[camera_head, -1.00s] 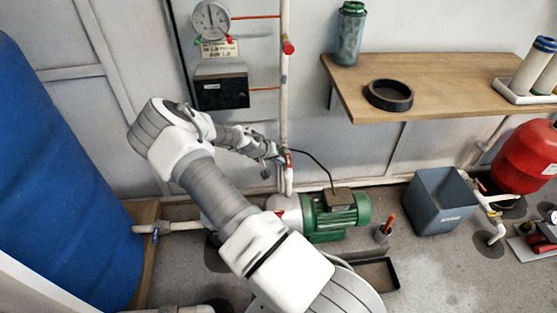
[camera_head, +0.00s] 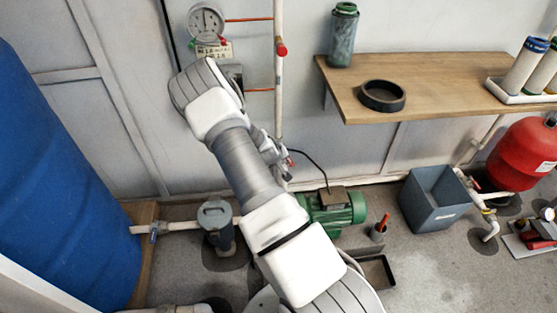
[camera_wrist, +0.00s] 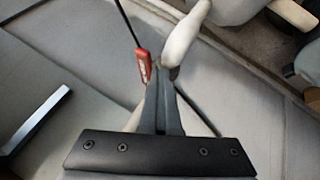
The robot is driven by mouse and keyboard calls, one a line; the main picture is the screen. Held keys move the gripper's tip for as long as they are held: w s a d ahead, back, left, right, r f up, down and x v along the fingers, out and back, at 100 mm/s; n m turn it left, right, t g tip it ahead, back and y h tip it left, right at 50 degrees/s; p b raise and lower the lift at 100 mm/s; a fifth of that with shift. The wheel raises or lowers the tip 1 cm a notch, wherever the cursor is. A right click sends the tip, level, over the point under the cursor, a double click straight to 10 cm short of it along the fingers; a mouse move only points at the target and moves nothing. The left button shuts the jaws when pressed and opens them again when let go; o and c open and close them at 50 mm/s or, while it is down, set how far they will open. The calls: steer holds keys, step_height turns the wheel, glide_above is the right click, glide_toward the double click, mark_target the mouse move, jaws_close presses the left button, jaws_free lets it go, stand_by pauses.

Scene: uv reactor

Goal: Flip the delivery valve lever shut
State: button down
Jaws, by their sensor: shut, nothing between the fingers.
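A red lever (camera_head: 290,161) sits low on the white vertical pipe (camera_head: 278,100), just above the green pump. My gripper (camera_head: 285,172) is right beside it, partly blocked from view by my arm. In the wrist view, my gripper (camera_wrist: 163,75) is shut and empty. The red lever (camera_wrist: 144,65) lies just left of its fingertips, very close to the left finger; I cannot tell if they touch. The white pipe (camera_wrist: 186,35) is directly beyond and right of the tips. The lever's pivot is not clear.
The green pump (camera_head: 338,209) stands below, with a black cable rising from it. Another red handle (camera_head: 281,47) is higher on the pipe. A wooden shelf (camera_head: 440,75) juts out at the right. A grey canister (camera_head: 216,222) and blue tank (camera_head: 60,180) stand left.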

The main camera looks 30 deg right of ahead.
steer(key=shift+s+d, duration=0.25)
steer(key=shift+d, duration=0.2)
steer(key=d+n, duration=0.1)
steer(key=d+n+t+y, duration=0.1)
steer(key=shift+s+n+p, duration=0.3)
steer(key=shift+s+n, duration=0.1)
steer(key=w+d+n+t+y+p, duration=0.1)
steer(key=d+n+y+p, duration=0.1)
steer(key=d+n, duration=0.3)
steer(key=shift+w+d+t+y+p, duration=0.4)
steer(key=shift+d+y, duration=0.1)
steer(key=shift+d, duration=0.35)
steer(key=shift+w+d+r, duration=0.15)
steer(key=shift+w+d, duration=0.05)
steer(key=shift+d, duration=0.05)
steer(key=shift+r, duration=0.1)
steer(key=p, duration=0.3)
glide_toward(291, 161)
steer(key=s+d+f, duration=0.2)
steer(key=s+d, duration=0.1)
steer(key=s, duration=0.4)
steer(key=shift+s+d+f, duration=0.2)
steer(key=shift+s+d, duration=0.05)
steer(key=shift+s, duration=0.05)
